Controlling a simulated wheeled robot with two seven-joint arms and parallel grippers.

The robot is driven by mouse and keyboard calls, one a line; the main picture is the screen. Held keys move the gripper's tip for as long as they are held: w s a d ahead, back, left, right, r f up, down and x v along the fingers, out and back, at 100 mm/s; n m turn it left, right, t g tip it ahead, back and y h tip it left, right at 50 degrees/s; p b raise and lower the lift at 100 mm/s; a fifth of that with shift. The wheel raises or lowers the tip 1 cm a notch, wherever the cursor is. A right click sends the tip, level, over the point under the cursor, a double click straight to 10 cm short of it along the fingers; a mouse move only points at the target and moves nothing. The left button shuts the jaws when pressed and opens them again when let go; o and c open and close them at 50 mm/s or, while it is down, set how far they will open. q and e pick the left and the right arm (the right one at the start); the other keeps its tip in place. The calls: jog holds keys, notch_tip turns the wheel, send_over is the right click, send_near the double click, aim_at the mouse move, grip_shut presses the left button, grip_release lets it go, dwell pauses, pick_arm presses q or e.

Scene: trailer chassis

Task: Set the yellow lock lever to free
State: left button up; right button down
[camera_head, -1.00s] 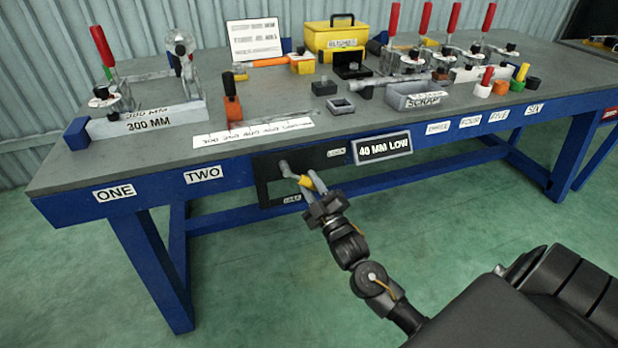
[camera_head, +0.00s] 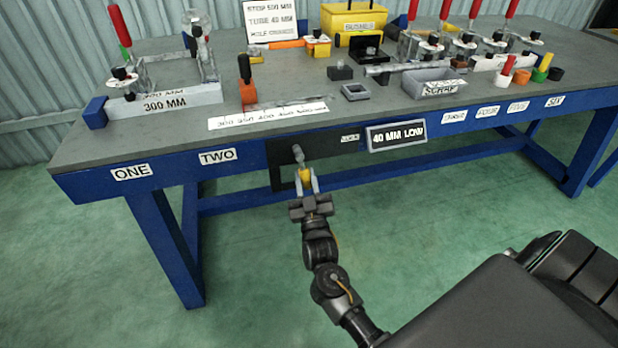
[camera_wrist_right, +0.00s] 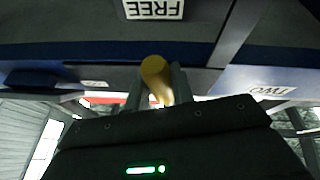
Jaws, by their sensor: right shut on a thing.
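The lock lever is a grey bar with a yellow grip (camera_head: 306,174), mounted on a dark plate (camera_head: 285,176) on the bench's blue front rail. In the head view the lever points mostly downward from its pivot. My right gripper (camera_head: 307,185) is shut on the yellow grip, which also shows between the fingers in the right wrist view (camera_wrist_right: 155,72). A FREE label (camera_wrist_right: 153,9) appears upside down in the wrist view; in the head view my gripper seems to cover it. The lock label (camera_head: 350,138) is at the plate's upper right. My left gripper is not in view.
A 40 MM LOW display (camera_head: 396,135) sits right of the plate. The grey bench top (camera_head: 180,120) carries clamps, a scrap bin (camera_head: 436,84) and a yellow box (camera_head: 354,22). The green floor in front of the rail is clear beside my right arm.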

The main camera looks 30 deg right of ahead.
jog(key=shift+a, duration=0.1)
dwell(0.4)
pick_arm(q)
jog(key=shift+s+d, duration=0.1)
pick_arm(e)
jog(key=c, duration=1.2)
grip_release()
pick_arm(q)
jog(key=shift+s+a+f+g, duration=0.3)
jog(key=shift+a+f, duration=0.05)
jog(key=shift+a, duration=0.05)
pick_arm(e)
jog(key=v, duration=1)
jog(key=shift+s+a+f, duration=0.15)
jog(key=shift+s+a, duration=0.05)
jog(key=shift+s, duration=0.15)
